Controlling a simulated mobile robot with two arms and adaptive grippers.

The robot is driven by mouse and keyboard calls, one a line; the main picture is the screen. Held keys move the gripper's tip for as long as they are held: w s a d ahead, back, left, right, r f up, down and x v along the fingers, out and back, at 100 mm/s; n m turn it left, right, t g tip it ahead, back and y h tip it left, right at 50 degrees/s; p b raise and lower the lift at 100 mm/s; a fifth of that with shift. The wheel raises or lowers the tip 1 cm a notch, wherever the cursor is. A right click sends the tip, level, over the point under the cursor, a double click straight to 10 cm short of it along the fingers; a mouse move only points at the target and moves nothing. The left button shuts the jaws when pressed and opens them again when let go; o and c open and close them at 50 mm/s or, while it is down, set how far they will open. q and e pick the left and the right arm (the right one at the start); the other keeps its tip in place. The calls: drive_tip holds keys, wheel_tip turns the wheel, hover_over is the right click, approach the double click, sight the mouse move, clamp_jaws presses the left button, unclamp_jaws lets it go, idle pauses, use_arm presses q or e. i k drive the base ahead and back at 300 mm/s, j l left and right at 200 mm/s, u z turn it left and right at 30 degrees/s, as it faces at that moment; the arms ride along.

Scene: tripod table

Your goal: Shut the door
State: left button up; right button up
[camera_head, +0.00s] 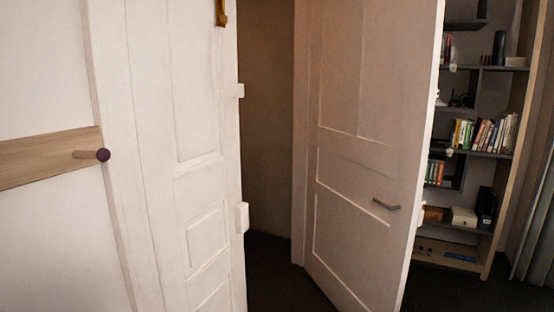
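A white panelled door (345,130) stands open in the right half of the head view, with a grey lever handle (386,204) low near its right edge. A second white panelled leaf (185,110) stands to the left, with white fittings along its right edge, one at mid height (241,90) and one lower (242,217). A dark opening (267,130) lies between the two. I cannot tell whether the left leaf is fixed or moves. Neither of my grippers shows.
A shelf unit (480,69) with books and boxes stands behind the door at the right. A wooden rail (40,158) with a dark-knobbed peg (102,155) juts from the left wall. A brass piece (221,12) is at the top. Dark floor (280,275) shows in the opening.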

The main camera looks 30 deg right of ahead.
sight(375, 64)
drive_tip(key=i+l, duration=0.1)
drive_tip(key=l, duration=0.4)
drive_tip(key=i+l, duration=0.1)
drive_tip(key=l, duration=0.35)
drive_tip(key=i+l, duration=0.1)
drive_tip(key=l, duration=0.4)
drive_tip(key=i+l, duration=0.1)
drive_tip(key=l, duration=0.4)
drive_tip(key=i+l, duration=0.15)
drive_tip(key=l, duration=0.35)
drive_tip(key=i+l, duration=0.15)
drive_tip(key=l, duration=0.35)
drive_tip(key=i+l+u, duration=0.1)
drive_tip(key=l, duration=0.35)
drive_tip(key=i+l, duration=0.2)
drive_tip(key=l, duration=0.3)
drive_tip(key=i+l, duration=0.1)
drive_tip(key=l, duration=0.4)
drive_tip(key=i+l+u, duration=0.1)
drive_tip(key=l, duration=0.4)
drive_tip(key=i+l, duration=0.2)
drive_tip(key=l, duration=0.35)
drive_tip(key=i+l, duration=0.1)
drive_tip(key=l, duration=0.4)
drive_tip(key=u, duration=0.05)
